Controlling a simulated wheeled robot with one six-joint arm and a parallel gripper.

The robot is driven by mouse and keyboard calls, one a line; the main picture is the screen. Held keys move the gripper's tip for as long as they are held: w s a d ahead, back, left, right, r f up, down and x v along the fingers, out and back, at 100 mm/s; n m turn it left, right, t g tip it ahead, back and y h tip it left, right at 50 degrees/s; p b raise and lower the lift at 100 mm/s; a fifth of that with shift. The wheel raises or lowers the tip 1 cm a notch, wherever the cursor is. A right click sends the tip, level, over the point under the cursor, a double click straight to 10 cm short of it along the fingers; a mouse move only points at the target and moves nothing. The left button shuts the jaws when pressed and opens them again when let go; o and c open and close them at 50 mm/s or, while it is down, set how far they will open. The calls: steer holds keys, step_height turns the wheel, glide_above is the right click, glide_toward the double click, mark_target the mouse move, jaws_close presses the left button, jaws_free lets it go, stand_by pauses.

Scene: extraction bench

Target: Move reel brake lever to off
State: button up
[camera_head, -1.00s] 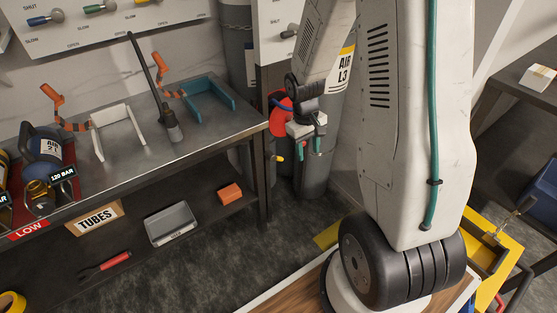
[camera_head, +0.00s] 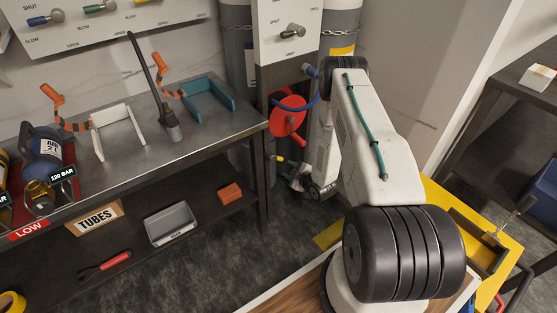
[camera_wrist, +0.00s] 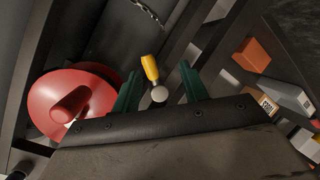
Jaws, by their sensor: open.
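The reel brake lever, a short yellow handle (camera_wrist: 150,68) with a pale rounded end, shows in the wrist view. It appears between the two green fingers of my gripper (camera_wrist: 161,86), which is open; no contact with either finger is visible. In the head view the yellow handle (camera_head: 280,158) is small, below the red hose reel (camera_head: 287,121). My gripper (camera_head: 292,170) is low there, close to the handle and partly hard to make out. The red reel (camera_wrist: 105,75) with its red crank knob (camera_wrist: 70,104) lies left of my fingers in the wrist view. The lever's off mark is not readable.
The steel bench (camera_head: 205,135) stands left of the reel, with its leg close to my gripper. Its lower shelf holds a grey tray (camera_head: 171,224) and an orange block (camera_head: 230,193). Chained cylinders (camera_head: 237,45) and a white valve panel (camera_head: 289,15) stand behind.

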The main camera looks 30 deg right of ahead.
mark_target(280, 160)
steer(key=shift+n+t, duration=0.4)
steer(key=shift+t, duration=0.1)
steer(key=w, duration=0.8)
steer(key=shift+w+a, duration=0.15)
jaws_close()
steer(key=shift+a, duration=0.1)
